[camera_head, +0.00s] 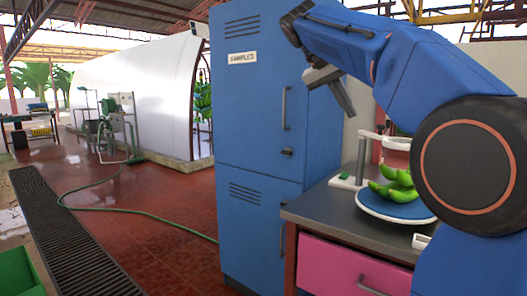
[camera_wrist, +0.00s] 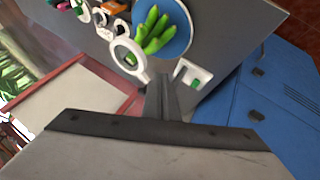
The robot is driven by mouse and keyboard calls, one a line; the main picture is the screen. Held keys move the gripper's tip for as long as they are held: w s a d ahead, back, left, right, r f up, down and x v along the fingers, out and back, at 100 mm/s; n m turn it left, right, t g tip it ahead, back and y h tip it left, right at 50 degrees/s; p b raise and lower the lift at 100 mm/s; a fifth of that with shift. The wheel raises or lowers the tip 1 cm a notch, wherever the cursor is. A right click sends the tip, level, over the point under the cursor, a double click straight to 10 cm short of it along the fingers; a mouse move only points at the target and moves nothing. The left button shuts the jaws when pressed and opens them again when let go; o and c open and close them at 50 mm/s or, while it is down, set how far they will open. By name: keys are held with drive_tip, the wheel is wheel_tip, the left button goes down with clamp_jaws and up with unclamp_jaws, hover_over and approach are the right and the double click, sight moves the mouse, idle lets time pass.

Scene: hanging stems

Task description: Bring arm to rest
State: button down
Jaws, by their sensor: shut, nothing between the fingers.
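My gripper (camera_head: 342,98) hangs at the end of my raised blue arm, in front of the blue cabinet's right edge in the head view. Its fingers point down and to the right. In the wrist view my gripper (camera_wrist: 167,98) shows its fingers together with nothing between them. It is apart from the worktop and the things on it.
A blue cabinet (camera_head: 250,130) labelled SAMPLES stands left of my arm. The grey worktop (camera_head: 318,212) carries a blue plate (camera_head: 372,207) with green bananas (camera_head: 392,188) and a white stand (camera_head: 347,181). A green hose (camera_head: 150,216) crosses the red floor, which is mostly open at left.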

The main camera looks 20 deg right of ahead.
drive_tip(key=s+a+f+n+t+y, duration=0.1)
drive_tip(key=s+a+f, duration=0.3)
drive_tip(key=s+f, duration=0.4)
drive_tip(key=s+a+f+n+t+y, duration=0.1)
drive_tip(key=s+a+f+n+y, duration=0.3)
drive_tip(key=s+f, duration=0.5)
drive_tip(key=s+a+f+n+t+y, duration=0.2)
drive_tip(key=s+a+f, duration=0.3)
drive_tip(key=f, duration=2.1)
drive_tip(key=s+n, duration=0.1)
drive_tip(key=s, duration=0.3)
drive_tip(key=shift+s+a, duration=0.2)
drive_tip(key=shift+s, duration=0.05)
